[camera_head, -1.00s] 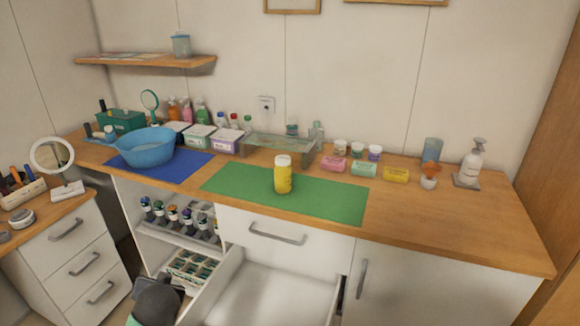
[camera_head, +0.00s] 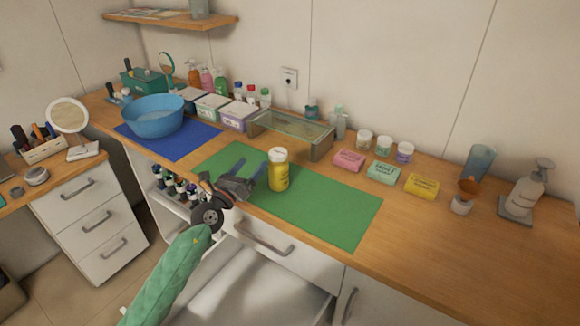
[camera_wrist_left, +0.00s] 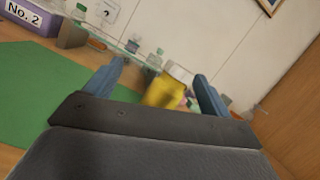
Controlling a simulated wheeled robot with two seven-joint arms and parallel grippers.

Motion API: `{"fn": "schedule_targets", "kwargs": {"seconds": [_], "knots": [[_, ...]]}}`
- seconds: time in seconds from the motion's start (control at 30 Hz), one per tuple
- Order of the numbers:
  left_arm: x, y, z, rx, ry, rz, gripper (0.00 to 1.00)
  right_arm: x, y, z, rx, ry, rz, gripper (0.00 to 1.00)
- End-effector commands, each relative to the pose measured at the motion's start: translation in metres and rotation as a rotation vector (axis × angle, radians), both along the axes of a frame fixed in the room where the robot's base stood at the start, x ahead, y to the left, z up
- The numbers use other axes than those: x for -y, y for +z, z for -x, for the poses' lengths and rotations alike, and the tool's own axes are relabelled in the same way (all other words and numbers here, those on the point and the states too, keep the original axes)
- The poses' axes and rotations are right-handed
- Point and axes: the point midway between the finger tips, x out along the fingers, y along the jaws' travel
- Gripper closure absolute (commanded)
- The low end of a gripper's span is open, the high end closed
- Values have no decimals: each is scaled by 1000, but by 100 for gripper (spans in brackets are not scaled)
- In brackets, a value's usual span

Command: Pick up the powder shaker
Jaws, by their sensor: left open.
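The powder shaker (camera_head: 278,172) is a yellow bottle with a whitish lid, standing upright on the green mat (camera_head: 328,213). My left gripper (camera_head: 253,174) is open just to the left of the shaker, low over the mat, with its fingers pointing toward it. In the left wrist view the shaker (camera_wrist_left: 164,90) shows blurred between the two blue-grey fingers of the left gripper (camera_wrist_left: 158,88), beyond the palm. Whether a finger touches it cannot be told. My right gripper is not in view.
A glass stand (camera_head: 290,130) is behind the mat. Pink (camera_head: 349,160), green (camera_head: 382,173) and yellow (camera_head: 421,185) boxes lie to the right. A blue bowl (camera_head: 152,118) sits on the blue mat (camera_head: 190,145) at left. An open drawer (camera_head: 245,290) is below the counter.

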Motion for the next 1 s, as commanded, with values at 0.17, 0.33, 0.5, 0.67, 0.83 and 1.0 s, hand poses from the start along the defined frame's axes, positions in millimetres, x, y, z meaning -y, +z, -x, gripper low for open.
{"fn": "schedule_targets", "kwargs": {"seconds": [0.17,0.33,0.5,0.67,0.83,1.0], "knots": [[23,-39,10,7,-94,-316,17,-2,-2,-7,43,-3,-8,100],[33,-56,19,7,-161,-437,17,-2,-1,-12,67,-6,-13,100],[39,-54,14,27,-157,-455,17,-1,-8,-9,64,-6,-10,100],[48,-53,3,26,-156,-454,17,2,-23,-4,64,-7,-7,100],[55,-53,-4,26,-156,-452,17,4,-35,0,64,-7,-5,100],[64,-51,-18,25,-156,-451,17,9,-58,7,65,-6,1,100]]}}
